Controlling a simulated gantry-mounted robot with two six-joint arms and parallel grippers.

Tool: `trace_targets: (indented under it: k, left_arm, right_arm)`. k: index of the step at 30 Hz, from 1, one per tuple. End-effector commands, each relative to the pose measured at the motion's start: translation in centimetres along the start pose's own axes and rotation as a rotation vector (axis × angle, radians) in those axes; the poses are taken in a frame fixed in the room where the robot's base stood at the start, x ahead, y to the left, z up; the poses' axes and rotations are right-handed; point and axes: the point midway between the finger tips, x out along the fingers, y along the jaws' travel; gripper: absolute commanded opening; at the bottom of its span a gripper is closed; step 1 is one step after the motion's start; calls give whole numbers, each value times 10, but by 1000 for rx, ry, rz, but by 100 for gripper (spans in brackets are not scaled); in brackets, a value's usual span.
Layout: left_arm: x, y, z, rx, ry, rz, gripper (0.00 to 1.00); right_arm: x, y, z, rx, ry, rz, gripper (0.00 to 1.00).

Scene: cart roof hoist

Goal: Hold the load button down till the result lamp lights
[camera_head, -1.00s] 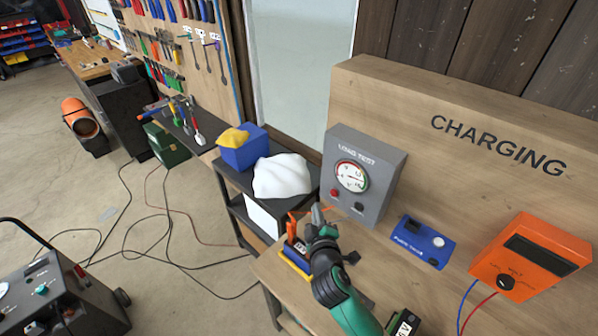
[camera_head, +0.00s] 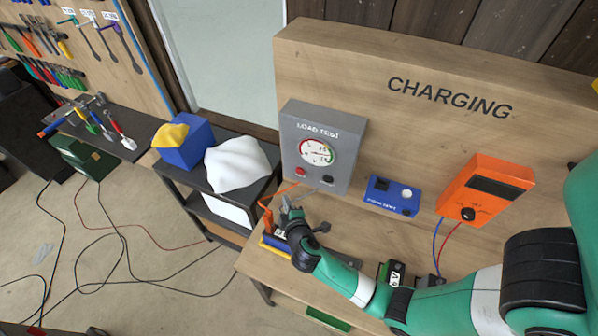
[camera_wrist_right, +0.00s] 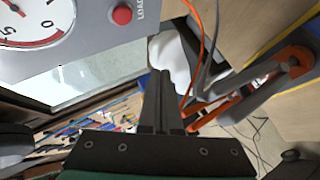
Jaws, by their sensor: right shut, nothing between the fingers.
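The grey load test box (camera_head: 337,137) stands against the wooden back panel with a round dial (camera_head: 316,151). The red load button (camera_head: 300,172) is at its lower left; it also shows in the right wrist view (camera_wrist_right: 122,15), with lettering beside it. A dark round fitting (camera_head: 328,180) sits at the lower right; I cannot tell whether it is the result lamp, and it looks unlit. My right gripper (camera_head: 286,202) is shut and empty, below and apart from the red button. Its fingers (camera_wrist_right: 161,76) also show in the right wrist view. My left gripper is not in view.
An orange clamp (camera_head: 265,216) with cables stands close to my right gripper, by a blue and yellow battery (camera_head: 272,244). A white cloth (camera_head: 238,165) lies left.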

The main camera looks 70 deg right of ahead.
Motion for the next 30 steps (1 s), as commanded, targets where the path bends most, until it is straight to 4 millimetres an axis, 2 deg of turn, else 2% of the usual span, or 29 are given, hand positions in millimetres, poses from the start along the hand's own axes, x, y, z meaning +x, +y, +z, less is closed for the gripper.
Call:
trace_targets:
  k: [5,21,30]
  left_arm:
    - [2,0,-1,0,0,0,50]
    - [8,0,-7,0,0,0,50]
    - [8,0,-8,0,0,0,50]
  right_arm:
    - [8,7,6,2,-2,1,0]
    - [56,42,41,1,-2,0,0]
    - [61,45,44,0,0,0,0]
